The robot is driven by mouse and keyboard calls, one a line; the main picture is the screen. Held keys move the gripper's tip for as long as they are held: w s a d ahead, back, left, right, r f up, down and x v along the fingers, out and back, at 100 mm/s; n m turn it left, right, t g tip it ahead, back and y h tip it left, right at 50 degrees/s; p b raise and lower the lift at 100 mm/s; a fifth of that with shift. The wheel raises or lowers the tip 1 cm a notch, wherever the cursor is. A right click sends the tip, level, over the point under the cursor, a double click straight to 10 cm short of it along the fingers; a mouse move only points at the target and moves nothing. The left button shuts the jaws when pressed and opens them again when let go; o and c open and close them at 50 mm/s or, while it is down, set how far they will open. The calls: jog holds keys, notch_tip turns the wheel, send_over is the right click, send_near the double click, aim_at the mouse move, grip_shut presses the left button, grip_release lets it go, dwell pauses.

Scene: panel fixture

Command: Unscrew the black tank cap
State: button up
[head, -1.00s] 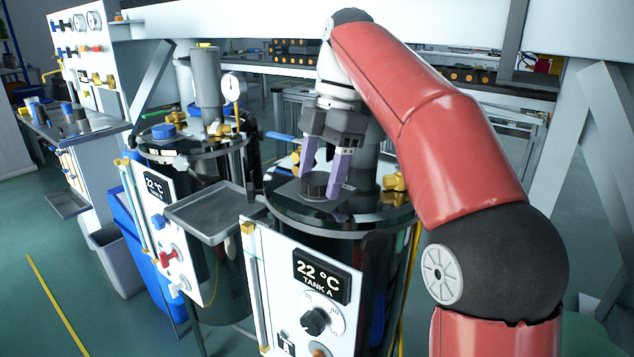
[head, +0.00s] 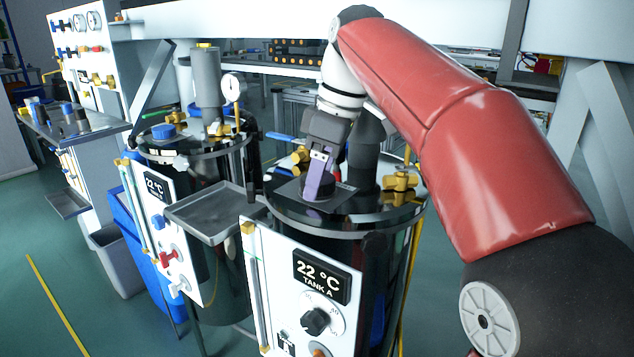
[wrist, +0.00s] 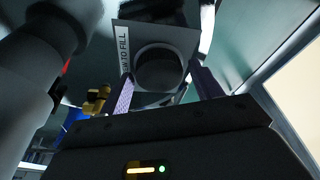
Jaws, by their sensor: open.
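The black tank cap (head: 343,190) sits on a grey plate on the lid of Tank A (head: 375,222). In the wrist view the cap (wrist: 159,68) is a round dark disc on a plate with a partly readable "TO FILL" label. My gripper (head: 320,190) points down at the cap, with its purple fingers at lid height. In the wrist view my open gripper (wrist: 165,88) has one finger on each side of the cap, with gaps visible. In the head view the near finger hides part of the cap, and the other finger is mostly hidden.
A dark grey cylinder (head: 365,150) stands on the lid just behind the cap. Brass fittings (head: 400,181) sit at the lid's right. A grey tray (head: 212,212) juts out at the left, before a second tank with a blue cap (head: 163,131).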

jog(key=m+t+h, duration=0.1)
jog(key=m, duration=0.6)
jog(key=shift+s, duration=0.1)
jog(key=m, duration=0.3)
jog(key=shift+a+t+h, duration=0.15)
jog(key=shift+t+h, duration=0.15)
jog(key=shift+t, duration=0.1)
jog(key=m+h, duration=0.1)
jog(key=m, duration=0.3)
jog(key=c, duration=0.8)
jog(key=shift+n+y, duration=0.5)
jog(key=shift+n, duration=1.1)
jog(key=shift+c, duration=0.2)
jog(key=shift+n+y, duration=0.3)
jog(key=shift+n, duration=1.4)
